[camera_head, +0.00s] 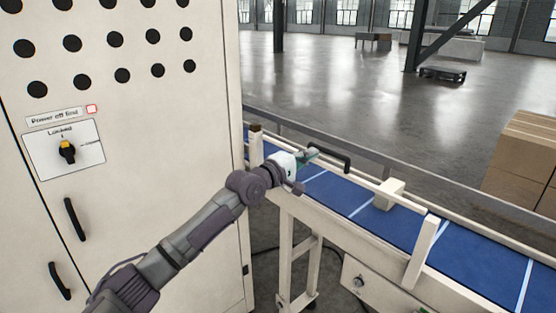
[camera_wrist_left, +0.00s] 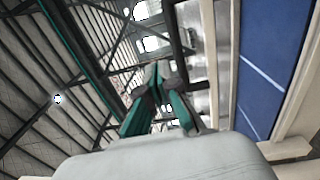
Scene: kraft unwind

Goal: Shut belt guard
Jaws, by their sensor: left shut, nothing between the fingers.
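The blue conveyor belt (camera_head: 372,214) runs from beside the cabinet toward the lower right, in a cream frame. A cream rail (camera_head: 372,182) with a black handle (camera_head: 330,157) lies along the belt's far side; it seems to belong to the belt guard, but I cannot tell the guard's full shape or its angle.
A tall cream cabinet (camera_head: 205,205) with a yellow-black rotary switch (camera_head: 67,151) and black handles stands at the left. A cream post (camera_head: 421,252) and a small block (camera_head: 389,194) stand at the conveyor. Cardboard boxes (camera_head: 520,155) are at the right.

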